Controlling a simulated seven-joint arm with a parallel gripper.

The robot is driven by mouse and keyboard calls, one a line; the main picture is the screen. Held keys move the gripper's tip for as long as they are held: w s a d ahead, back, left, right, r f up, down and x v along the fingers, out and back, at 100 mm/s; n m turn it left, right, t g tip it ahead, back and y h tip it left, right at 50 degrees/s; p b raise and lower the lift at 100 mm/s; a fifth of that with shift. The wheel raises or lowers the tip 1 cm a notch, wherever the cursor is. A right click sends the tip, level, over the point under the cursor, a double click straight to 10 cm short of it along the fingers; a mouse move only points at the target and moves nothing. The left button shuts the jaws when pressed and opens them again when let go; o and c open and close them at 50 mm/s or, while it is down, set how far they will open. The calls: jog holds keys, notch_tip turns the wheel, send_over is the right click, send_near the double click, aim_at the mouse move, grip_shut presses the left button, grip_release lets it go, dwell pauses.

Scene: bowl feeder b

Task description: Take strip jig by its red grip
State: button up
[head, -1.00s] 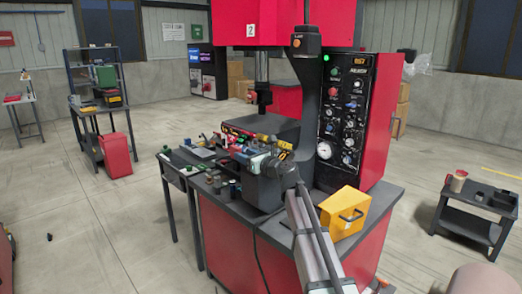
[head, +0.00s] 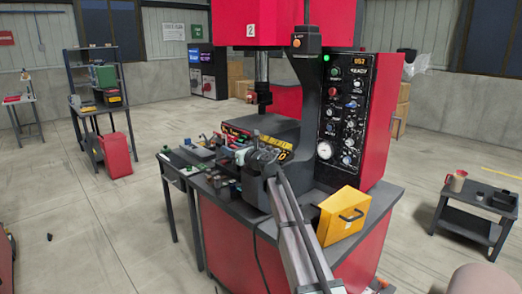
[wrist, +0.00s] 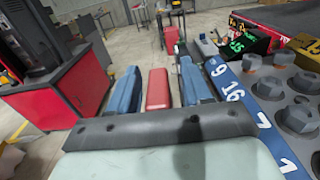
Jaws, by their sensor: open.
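My gripper (wrist: 157,88) is open in the wrist view, with its two blue fingers pointing away from the camera. A red block (wrist: 158,91), which looks like the red grip of the strip jig, shows between the fingers. A gap shows on each side of it, so neither finger appears to touch it. I cannot tell its depth relative to the fingertips. The rest of the jig is not clear. In the head view my gripper (head: 243,155) is over the cluttered left part of the machine bench, and the red grip cannot be made out.
A green-lit display (wrist: 246,42) stands beyond. The press (head: 268,98) rises behind my gripper. A yellow box (head: 343,213) sits at the bench's right.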

jog(key=shift+c, duration=0.5)
grip_shut()
jog(key=shift+r, duration=0.1)
